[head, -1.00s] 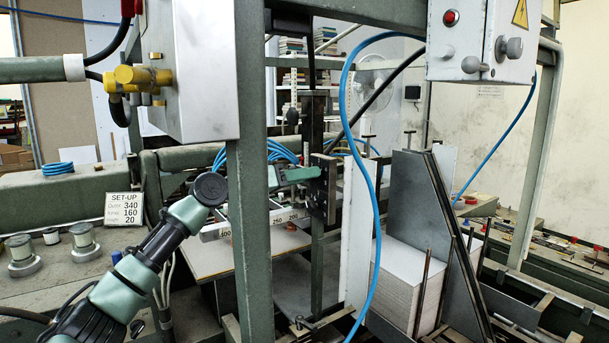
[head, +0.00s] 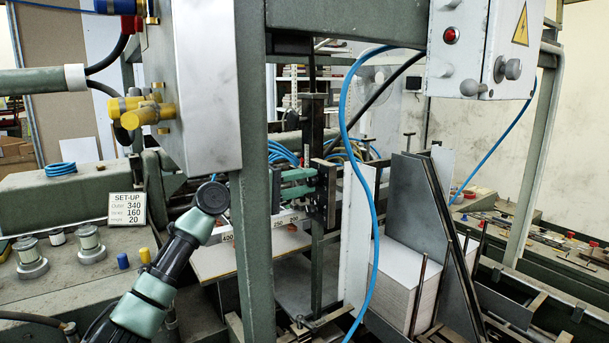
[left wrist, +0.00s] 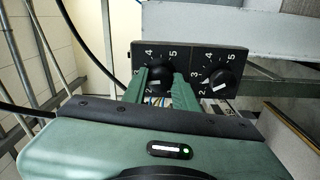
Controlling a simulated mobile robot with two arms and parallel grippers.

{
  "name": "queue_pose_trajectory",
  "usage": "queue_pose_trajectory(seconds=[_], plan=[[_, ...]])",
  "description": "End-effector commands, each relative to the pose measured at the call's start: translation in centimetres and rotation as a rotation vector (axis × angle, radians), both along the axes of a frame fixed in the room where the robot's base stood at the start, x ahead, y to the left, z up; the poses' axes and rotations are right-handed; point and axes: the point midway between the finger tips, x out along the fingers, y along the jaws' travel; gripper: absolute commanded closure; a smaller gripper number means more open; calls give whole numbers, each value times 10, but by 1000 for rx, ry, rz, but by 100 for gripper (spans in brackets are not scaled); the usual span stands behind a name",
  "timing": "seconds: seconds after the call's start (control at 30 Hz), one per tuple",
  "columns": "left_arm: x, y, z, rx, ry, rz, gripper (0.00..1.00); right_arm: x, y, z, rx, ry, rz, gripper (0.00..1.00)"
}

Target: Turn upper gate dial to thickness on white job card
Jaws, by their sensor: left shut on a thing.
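A black panel with two round black dials and white numerals shows in the left wrist view. My left gripper (left wrist: 161,78) has its two green fingers on either side of the left-hand dial (left wrist: 158,73), shut on its knob. The fingers hide part of its scale. The other dial (left wrist: 220,77) is free, with a white mark low on its knob. In the head view my left gripper (head: 302,184) reaches the upper part of the dark upright dial plate (head: 325,192), seen edge-on. A white set-up card (head: 127,208) at left reads 340, 160 and 20; its small words are unclear.
A green steel post (head: 254,220) stands in front of my left forearm. A blue hose (head: 345,110) hangs right of the dial plate. A grey control box (head: 195,85) is above at left.

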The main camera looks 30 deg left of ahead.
Motion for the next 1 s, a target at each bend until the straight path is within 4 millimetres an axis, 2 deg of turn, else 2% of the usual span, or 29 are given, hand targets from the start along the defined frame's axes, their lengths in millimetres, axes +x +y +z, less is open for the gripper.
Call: queue_pose_trajectory(seconds=[0.03,0.4,0.63,1.0], plan=[[0,-1,2,-41,19,-2,100,0,0,8,0,0,0,64],[0,-1,1,-271,115,-1,100,0,0,29,0,0,0,64],[0,-1,0,-341,142,-1,100,0,1,35,1,0,0,64],[0,-1,-1,-361,150,-1,100,0,2,36,2,0,0,64]])
